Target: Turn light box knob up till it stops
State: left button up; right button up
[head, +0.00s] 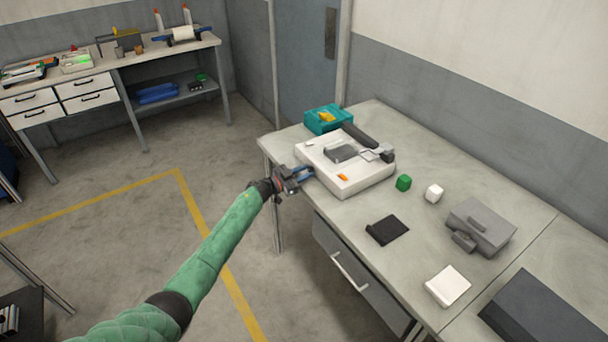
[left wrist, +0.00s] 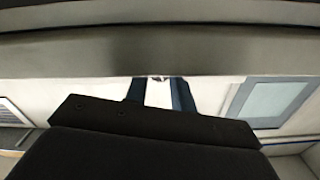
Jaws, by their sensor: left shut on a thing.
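The light box (head: 352,178) is a white box on the table, with dark and grey parts on its top and an orange piece near its front edge. My left gripper (head: 308,173) is at the left part of the box's front face, with its blue fingers shut on the knob there. The knob itself is mostly hidden by the fingers in the head view. In the left wrist view the two dark blue fingers (left wrist: 160,92) reach to a pale face, with a small light-and-dark bit between their tips. My right gripper is in neither view.
A teal bin (head: 322,114) stands behind the box. A drawer (head: 350,270) sits under the table.

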pick_arm(q)
jog(key=o, duration=1)
jog(key=shift+s+a+f, duration=0.1)
jog(key=shift+s+a, duration=0.1)
jog(key=shift+a, duration=0.2)
jog(key=b+v, duration=0.2)
jog(key=v, duration=0.5)
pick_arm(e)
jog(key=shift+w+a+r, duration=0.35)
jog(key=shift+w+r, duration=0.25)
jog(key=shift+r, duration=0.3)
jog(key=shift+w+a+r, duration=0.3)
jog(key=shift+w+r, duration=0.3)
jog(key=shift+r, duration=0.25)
